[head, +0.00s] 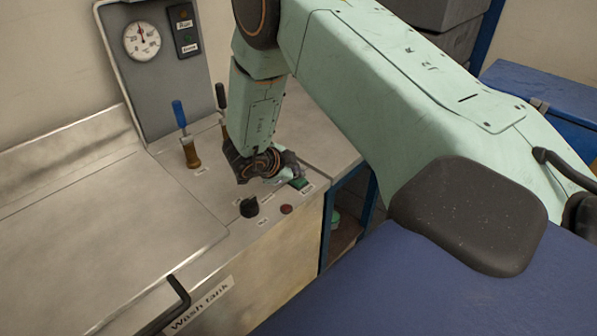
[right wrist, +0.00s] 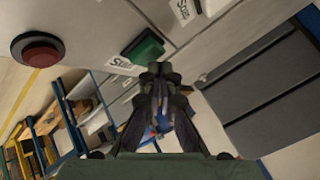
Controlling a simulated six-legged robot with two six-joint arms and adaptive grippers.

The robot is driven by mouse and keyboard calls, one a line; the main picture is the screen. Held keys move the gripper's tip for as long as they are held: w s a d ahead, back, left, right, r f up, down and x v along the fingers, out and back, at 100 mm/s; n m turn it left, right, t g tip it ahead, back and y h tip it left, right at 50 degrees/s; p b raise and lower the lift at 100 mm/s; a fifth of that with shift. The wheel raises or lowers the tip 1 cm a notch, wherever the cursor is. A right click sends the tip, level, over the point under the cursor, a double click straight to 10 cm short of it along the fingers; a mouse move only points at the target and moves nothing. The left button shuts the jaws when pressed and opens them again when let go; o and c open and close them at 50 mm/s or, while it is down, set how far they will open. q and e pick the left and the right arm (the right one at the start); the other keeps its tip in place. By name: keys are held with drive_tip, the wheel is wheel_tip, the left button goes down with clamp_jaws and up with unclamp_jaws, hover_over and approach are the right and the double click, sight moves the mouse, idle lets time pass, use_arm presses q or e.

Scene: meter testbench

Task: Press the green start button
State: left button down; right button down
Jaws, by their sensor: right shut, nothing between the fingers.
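The green start button (head: 300,183) is on the metal top of the bench, near its right front corner, with a label beside it. It also shows in the right wrist view (right wrist: 146,46), just beyond the fingertips. My right gripper (head: 291,170) is over the panel right beside the button, its arm coming in from the upper right. In the right wrist view its fingers (right wrist: 161,76) are shut together and empty. I cannot tell whether the tips touch the button. My left gripper is not in view.
A red button (head: 286,209) and a black knob (head: 249,207) are close by on the panel. A blue-handled lever (head: 184,130) and a dark-handled lever (head: 221,100) stand behind. A round gauge (head: 142,41) is on the upright panel. A black handle (head: 178,293) is at the front.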

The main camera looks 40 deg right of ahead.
sight(297, 181)
drive_tip(key=shift+f, duration=0.45)
idle(0.4)
drive_tip(key=shift+r, duration=0.15)
drive_tip(key=shift+r+p, duration=0.6)
drive_tip(key=shift+r, duration=0.15)
drive_tip(key=shift+w+r+p, duration=0.1)
drive_tip(key=shift+r+p, duration=0.7)
drive_tip(key=shift+r, duration=0.15)
wheel_tip(297, 181, up, 3)
drive_tip(key=p, duration=0.2)
drive_tip(key=shift+r+p, duration=0.15)
drive_tip(key=shift+p, duration=0.25)
